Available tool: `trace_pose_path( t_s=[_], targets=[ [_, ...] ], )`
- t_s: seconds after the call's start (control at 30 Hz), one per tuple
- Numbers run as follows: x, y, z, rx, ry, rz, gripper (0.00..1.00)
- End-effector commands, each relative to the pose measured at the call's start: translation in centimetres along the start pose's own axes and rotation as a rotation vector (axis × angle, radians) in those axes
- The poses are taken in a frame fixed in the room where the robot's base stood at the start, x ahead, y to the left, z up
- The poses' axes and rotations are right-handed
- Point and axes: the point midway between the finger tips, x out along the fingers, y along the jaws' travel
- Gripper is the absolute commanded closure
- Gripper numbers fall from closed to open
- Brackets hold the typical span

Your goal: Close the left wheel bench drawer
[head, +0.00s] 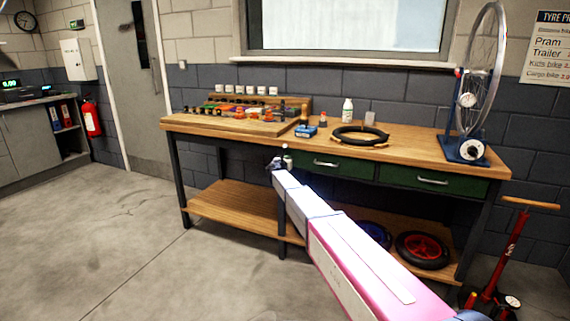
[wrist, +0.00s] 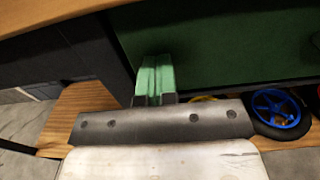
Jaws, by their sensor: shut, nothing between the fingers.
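The wheel bench (head: 392,140) has two green drawers under its wooden top. The left drawer (head: 345,168), with a silver bar handle, looks close to flush in the head view; I cannot tell whether a small gap is left. Its green front also fills the upper right of the wrist view (wrist: 220,45). My gripper (head: 284,157) is at the left end of this drawer front, below the bench top edge. Its green-padded fingers (wrist: 154,75) are shut together and empty, pointing at the panel's left part. Contact is unclear.
The right drawer (head: 440,183) looks closed. A dark bench leg stands left of my fingers in the wrist view. A lower shelf (head: 235,203) holds a blue wheel (wrist: 275,108) and a red wheel (head: 424,250). A red pump (head: 505,255) stands at right. Floor at left is clear.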

Motion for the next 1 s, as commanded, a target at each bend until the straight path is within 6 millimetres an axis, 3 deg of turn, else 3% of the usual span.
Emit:
trace_pose_path(
  t_s=[0.67, 0.87, 1.0],
  targets=[
    [1.3, 0.1, 0.1, 0.000, -0.002, -0.001, 1.00],
    [-0.1, -0.2, 0.2, 0.000, -0.003, -0.001, 1.00],
    [-2.2, -0.7, 0.1, 0.000, -0.001, -0.002, 1.00]
  ],
)
